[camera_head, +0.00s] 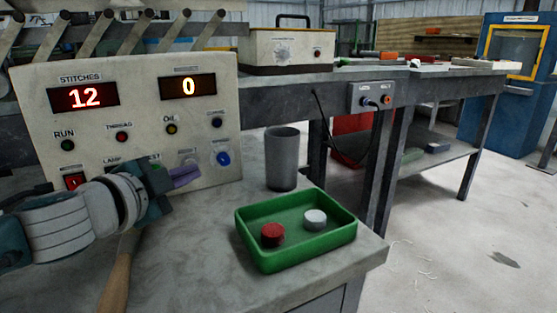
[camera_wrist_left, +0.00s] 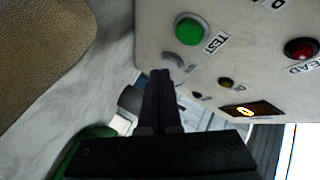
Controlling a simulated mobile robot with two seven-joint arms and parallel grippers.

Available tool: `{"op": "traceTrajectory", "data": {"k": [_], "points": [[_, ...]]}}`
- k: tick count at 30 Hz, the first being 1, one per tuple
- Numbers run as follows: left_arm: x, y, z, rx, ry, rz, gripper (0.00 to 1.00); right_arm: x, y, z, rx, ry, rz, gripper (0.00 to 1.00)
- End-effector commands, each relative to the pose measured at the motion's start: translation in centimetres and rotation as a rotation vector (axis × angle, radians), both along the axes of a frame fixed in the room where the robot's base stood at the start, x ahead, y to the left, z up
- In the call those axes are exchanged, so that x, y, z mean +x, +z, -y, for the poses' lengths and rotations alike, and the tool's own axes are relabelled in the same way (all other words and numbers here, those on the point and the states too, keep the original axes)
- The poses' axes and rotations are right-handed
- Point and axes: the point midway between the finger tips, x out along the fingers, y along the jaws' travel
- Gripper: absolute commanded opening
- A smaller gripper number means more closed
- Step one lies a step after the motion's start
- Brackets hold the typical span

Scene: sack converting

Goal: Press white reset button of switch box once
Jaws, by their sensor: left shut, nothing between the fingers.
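The switch box (camera_head: 130,105) is a cream panel at the left, with red "12" and orange "0" displays. Its pale white button (camera_head: 188,156) sits on the lower row, left of a blue knob (camera_head: 222,158). The white button (camera_wrist_left: 174,64) also shows in the left wrist view, beside the green TEST button (camera_wrist_left: 190,30). My left gripper (camera_head: 196,172) is shut and empty, its dark fingers just below the white button. In the left wrist view the fingertips (camera_wrist_left: 162,73) overlap the button's edge; I cannot tell whether they touch it. My right gripper is not in view.
A green tray (camera_head: 300,255) holds a red and a white piece on the bench. A grey cup (camera_head: 282,158) stands behind it. A wooden handle (camera_head: 116,275) lies below my left arm.

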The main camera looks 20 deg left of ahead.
Motion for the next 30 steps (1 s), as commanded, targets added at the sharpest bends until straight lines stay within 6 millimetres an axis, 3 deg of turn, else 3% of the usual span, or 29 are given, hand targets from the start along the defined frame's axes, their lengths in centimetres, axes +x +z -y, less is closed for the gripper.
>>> {"op": "traceTrajectory", "data": {"k": [30], "points": [[0.58, -0.01, -0.71, 0.0, 0.0, 0.0, 0.0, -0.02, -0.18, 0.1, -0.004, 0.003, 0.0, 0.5]]}}
